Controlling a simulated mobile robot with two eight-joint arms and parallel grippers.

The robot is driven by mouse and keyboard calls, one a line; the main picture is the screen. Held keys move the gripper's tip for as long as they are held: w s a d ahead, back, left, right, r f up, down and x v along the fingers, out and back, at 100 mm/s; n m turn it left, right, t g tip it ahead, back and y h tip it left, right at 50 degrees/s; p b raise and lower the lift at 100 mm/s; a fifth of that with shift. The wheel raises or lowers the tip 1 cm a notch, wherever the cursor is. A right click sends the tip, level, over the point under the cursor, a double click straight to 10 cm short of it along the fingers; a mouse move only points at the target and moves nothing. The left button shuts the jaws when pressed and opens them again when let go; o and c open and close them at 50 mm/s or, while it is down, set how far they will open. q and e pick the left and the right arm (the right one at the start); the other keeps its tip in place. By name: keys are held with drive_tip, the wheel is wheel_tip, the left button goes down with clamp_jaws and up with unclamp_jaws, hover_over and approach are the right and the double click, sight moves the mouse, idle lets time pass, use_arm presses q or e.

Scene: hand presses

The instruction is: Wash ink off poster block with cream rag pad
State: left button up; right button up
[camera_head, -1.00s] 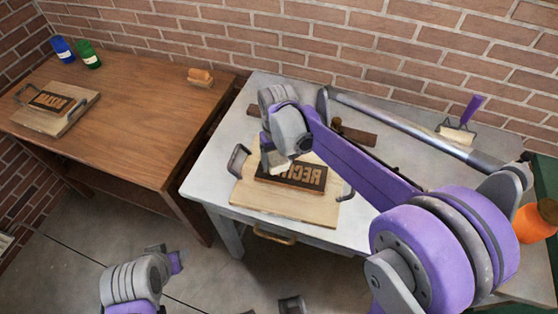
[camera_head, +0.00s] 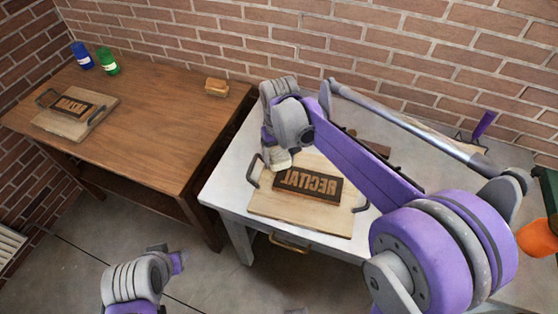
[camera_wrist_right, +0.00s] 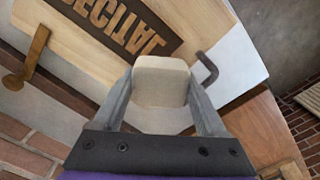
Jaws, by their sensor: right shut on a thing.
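My right gripper (camera_head: 274,150) is shut on a cream rag pad (camera_head: 279,161), at the left end of the poster block. The wrist view shows the pad (camera_wrist_right: 160,80) between both fingers. The poster block (camera_head: 307,185), dark with raised tan mirrored letters, lies on a light wooden board (camera_head: 300,216) with two dark handles on the pale table. The pad is beside the block, apart from its letters; whether it touches the board I cannot tell. In the wrist view the block (camera_wrist_right: 132,28) is partly cut off. My left gripper (camera_head: 177,262) is low at left; its fingers do not show clearly.
A brown table (camera_head: 150,120) at left holds another lettered block (camera_head: 73,107) on a board, a blue jar (camera_head: 81,56), a green jar (camera_head: 107,62) and a small tan block-like item (camera_head: 216,87). My right arm hides much of the pale table's (camera_head: 225,185) right side.

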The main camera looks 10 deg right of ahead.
sight(279, 155)
drive_tip(key=shift+w+r+p, duration=0.1)
drive_tip(key=shift+r+p, duration=0.25)
drive_tip(key=shift+r, duration=0.6)
drive_tip(key=shift+r+p, duration=0.3)
drive_tip(key=shift+r, duration=0.4)
use_arm(q)
wheel_tip(279, 155, up, 2)
drive_tip(key=shift+w+a+r, duration=0.1)
drive_tip(key=shift+w+r, duration=0.05)
drive_tip(key=shift+r, duration=0.05)
